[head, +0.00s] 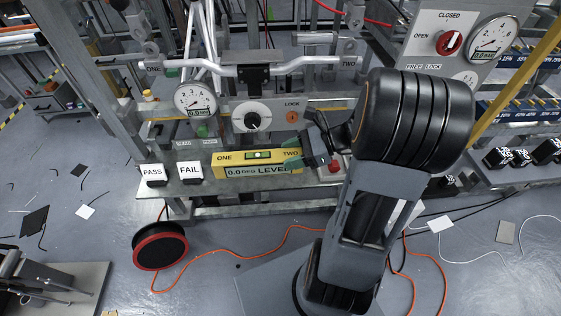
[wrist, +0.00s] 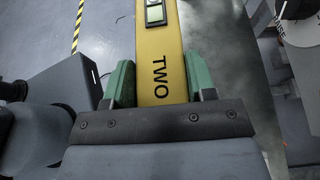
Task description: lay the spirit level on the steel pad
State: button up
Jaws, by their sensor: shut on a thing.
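The spirit level is a long yellow bar (head: 232,171) marked ONE, TWO and 0.0 DEG LEVEL, with a green vial window. My gripper (head: 297,158) is shut on its TWO end, at the right in the head view. In the wrist view the yellow bar (wrist: 161,45) runs between the green fingers of my gripper (wrist: 160,82). The level appears over the front of the steel bench (head: 290,195); whether it touches the bench is unclear. I cannot pick out the steel pad with certainty; the level and my arm hide part of the bench.
PASS (head: 153,172) and FAIL (head: 190,171) signs stand left of the level. A red button (head: 334,167) is close to the right of my gripper. Behind are a round gauge (head: 196,99), a lock dial (head: 252,117) and a handlebar (head: 190,68). An orange cable (head: 215,272) lies on the floor.

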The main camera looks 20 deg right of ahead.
jog(key=w+f+b, duration=0.1)
jog(key=w+f, duration=0.1)
jog(key=w+d+f+b, duration=0.1)
jog(key=w+f, duration=0.1)
jog(key=w, duration=0.1)
jog(key=w+d+f, duration=0.1)
jog(key=w+f, duration=0.1)
jog(key=f, duration=0.1)
jog(key=shift+w+d+f+b, duration=0.1)
jog(key=shift+w+d+b, duration=0.1)
jog(key=shift+b, duration=0.2)
jog(key=shift+w+f+b, duration=0.15)
jog(key=shift+f+b, duration=0.55)
jog(key=shift+f, duration=0.9)
jog(key=shift+f, duration=0.15)
jog(key=o, duration=1)
